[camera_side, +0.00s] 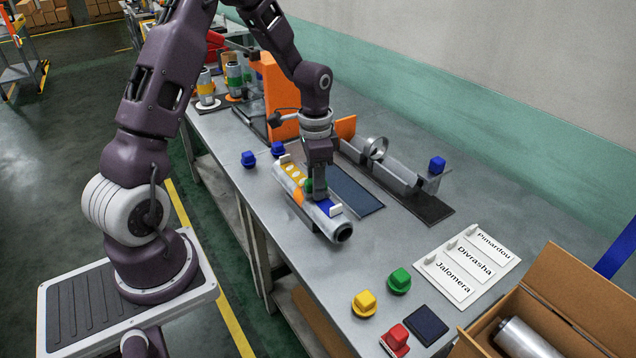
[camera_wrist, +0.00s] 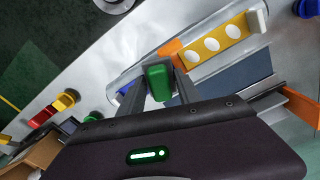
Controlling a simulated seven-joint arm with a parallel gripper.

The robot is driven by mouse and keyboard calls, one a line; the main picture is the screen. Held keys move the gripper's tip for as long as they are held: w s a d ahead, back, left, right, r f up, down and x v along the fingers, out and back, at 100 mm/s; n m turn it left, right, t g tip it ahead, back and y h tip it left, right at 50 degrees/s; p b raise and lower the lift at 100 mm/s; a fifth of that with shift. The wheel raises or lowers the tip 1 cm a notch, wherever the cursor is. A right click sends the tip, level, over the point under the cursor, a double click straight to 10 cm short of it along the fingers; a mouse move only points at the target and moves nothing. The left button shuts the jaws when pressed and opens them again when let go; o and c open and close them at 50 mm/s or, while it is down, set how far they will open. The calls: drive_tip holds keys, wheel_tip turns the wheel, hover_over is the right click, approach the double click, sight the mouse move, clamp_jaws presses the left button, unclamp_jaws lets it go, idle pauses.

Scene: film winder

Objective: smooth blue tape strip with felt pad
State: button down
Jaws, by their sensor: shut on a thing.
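A grey roller (camera_side: 322,222) lies on the bench in the side view. It bears a blue tape strip (camera_side: 328,207) near its front end, an orange band (camera_side: 298,196) and a yellow strip with white ovals (camera_side: 293,172). A bit of the blue strip (camera_wrist: 126,87) shows in the wrist view, mostly behind a finger. My gripper (camera_side: 317,197) is over the roller, shut on a green block (camera_wrist: 158,80). I cannot tell whether this block is the felt pad, as its underside is hidden. It is close above or touching the roller, beside the blue strip.
Two blue knobs (camera_side: 249,159) stand left of the roller. Yellow (camera_side: 364,302), green (camera_side: 399,280) and red (camera_side: 396,338) knobs stand in front, by a dark square pad (camera_side: 427,325). A label card (camera_side: 466,264) and a cardboard box (camera_side: 560,295) are at right. A metal cradle (camera_side: 385,170) stands behind.

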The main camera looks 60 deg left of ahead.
drive_tip(key=shift+a, duration=0.1)
drive_tip(key=shift+a, duration=0.65)
drive_tip(key=shift+r, duration=0.1)
drive_tip(key=shift+r, duration=3.45)
